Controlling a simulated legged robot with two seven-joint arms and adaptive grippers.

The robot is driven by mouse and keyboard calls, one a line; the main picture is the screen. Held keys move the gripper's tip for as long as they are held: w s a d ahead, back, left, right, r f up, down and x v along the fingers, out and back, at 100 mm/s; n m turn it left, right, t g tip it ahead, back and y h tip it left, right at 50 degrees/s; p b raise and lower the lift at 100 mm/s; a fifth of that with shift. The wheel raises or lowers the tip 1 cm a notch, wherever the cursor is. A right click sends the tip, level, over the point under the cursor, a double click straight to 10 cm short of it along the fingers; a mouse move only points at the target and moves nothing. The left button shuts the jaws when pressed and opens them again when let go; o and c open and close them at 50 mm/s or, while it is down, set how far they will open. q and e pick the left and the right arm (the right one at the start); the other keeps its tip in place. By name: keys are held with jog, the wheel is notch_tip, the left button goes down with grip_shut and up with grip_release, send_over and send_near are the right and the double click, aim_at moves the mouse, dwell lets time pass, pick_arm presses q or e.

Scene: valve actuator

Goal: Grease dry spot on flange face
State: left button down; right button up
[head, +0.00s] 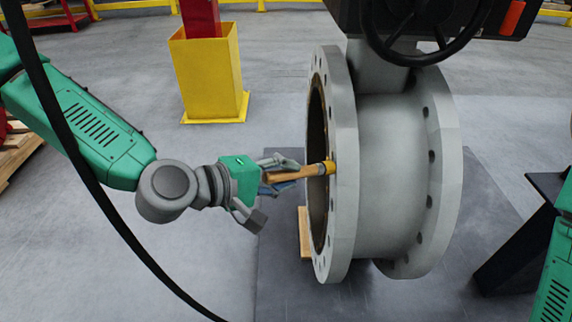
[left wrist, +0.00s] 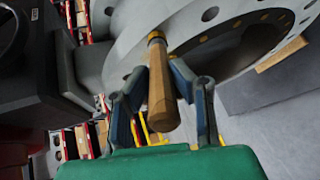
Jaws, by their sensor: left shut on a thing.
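A brush-like tool with a wooden handle (head: 297,176) and a yellow-brass ferrule (head: 328,167) is in my left gripper (head: 275,184). The gripper's fingers are shut around the handle, which also shows in the left wrist view (left wrist: 162,100). The tool points right, its tip at the near flange (head: 343,225) of a big grey valve body. The flange face (left wrist: 190,25) shows in the left wrist view, behind the ferrule. Whether the tip touches the face I cannot tell. I cannot make out a dry spot. My right gripper is out of view.
A black handwheel (head: 425,55) and dark actuator sit above the valve. A wooden block (head: 305,233) lies below the near flange on a dark mat (head: 285,290). A yellow post base (head: 208,75) stands behind. A dark stand (head: 515,250) is at right.

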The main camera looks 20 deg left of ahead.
pick_arm(q)
jog(key=shift+s+d, duration=0.1)
jog(key=shift+s, duration=0.15)
jog(key=s+a, duration=0.1)
jog(key=a, duration=0.5)
jog(key=shift+s+p, duration=0.35)
jog(key=shift+p, duration=0.1)
jog(key=a, duration=0.2)
jog(key=shift+s+a+p, duration=0.4)
dwell(1.5)
